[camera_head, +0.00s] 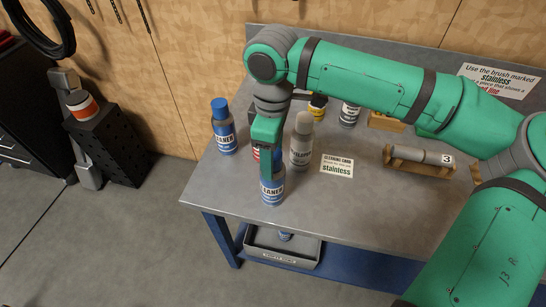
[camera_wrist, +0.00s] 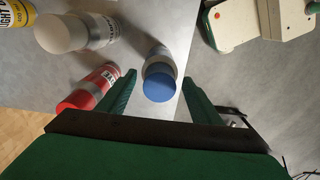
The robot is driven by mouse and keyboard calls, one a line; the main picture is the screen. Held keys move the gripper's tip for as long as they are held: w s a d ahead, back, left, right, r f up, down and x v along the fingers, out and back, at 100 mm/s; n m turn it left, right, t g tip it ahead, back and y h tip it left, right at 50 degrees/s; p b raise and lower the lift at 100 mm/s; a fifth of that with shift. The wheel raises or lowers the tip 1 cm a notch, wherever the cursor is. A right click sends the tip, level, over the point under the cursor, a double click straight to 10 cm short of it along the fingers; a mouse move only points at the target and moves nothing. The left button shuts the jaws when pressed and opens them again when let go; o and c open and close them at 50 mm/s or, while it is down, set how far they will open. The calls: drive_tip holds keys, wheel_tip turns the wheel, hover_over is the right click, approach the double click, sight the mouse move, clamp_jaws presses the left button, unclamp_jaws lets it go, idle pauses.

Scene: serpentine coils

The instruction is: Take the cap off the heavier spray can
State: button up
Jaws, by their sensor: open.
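A blue spray can labelled CLEANER (camera_head: 272,192) stands near the table's front edge, its top hidden by my gripper (camera_head: 266,165) in the head view. In the wrist view its blue cap (camera_wrist: 159,87) shows between my two open fingers (camera_wrist: 160,77), with gaps on both sides. A second blue CLEANER can (camera_head: 224,130) with its blue cap on stands upright further left. Which can is heavier cannot be seen.
A grey-white can (camera_head: 301,148) stands close to the right of my gripper. Yellow (camera_head: 317,108) and white-dark (camera_head: 349,115) cans stand behind. A card (camera_head: 337,166) lies right.

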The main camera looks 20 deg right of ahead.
drive_tip(key=shift+w, duration=0.1)
drive_tip(key=c, duration=1.1)
drive_tip(key=shift+c, duration=0.2)
drive_tip(key=shift+r, duration=0.55)
drive_tip(key=s+a+r, duration=0.8)
drive_tip(key=s+r, duration=0.3)
drive_tip(key=shift+s+r, duration=0.2)
drive_tip(key=shift+r, duration=0.2)
